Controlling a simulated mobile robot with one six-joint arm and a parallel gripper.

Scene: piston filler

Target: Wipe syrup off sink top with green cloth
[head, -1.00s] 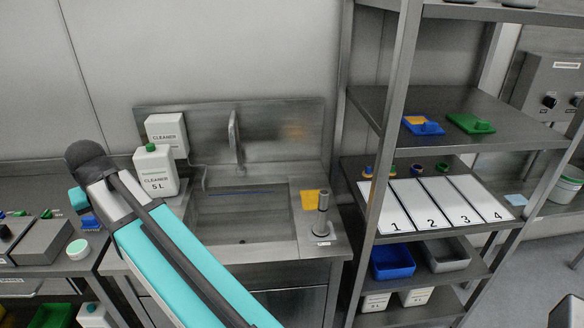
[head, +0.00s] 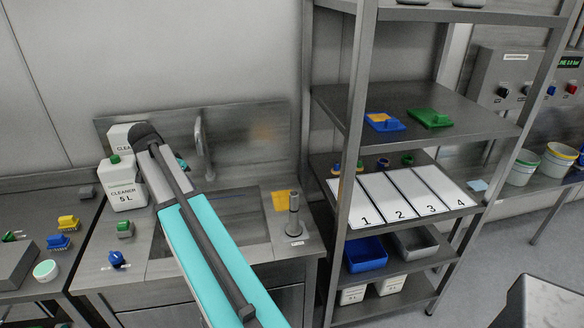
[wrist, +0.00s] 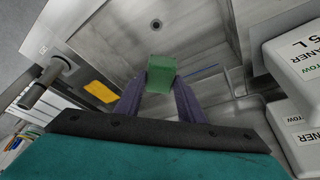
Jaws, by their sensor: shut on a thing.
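My gripper (wrist: 161,82) is shut on the green cloth (wrist: 161,72), which looks like a small folded block between the two purple fingers. In the wrist view the cloth shows against the sink basin (wrist: 125,35); whether it touches anything cannot be told. The steel sink top (head: 140,275) surrounds the basin in the head view. I cannot make out any syrup clearly in either view.
Cleaner containers (head: 124,196) stand at the sink's back left, near the tap (head: 199,140). A green-and-grey item (head: 125,229) and a blue item (head: 118,260) sit on the left sink top. A yellow cloth (head: 280,201) and steel post (head: 294,215) are on the right, beside shelving (head: 345,150).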

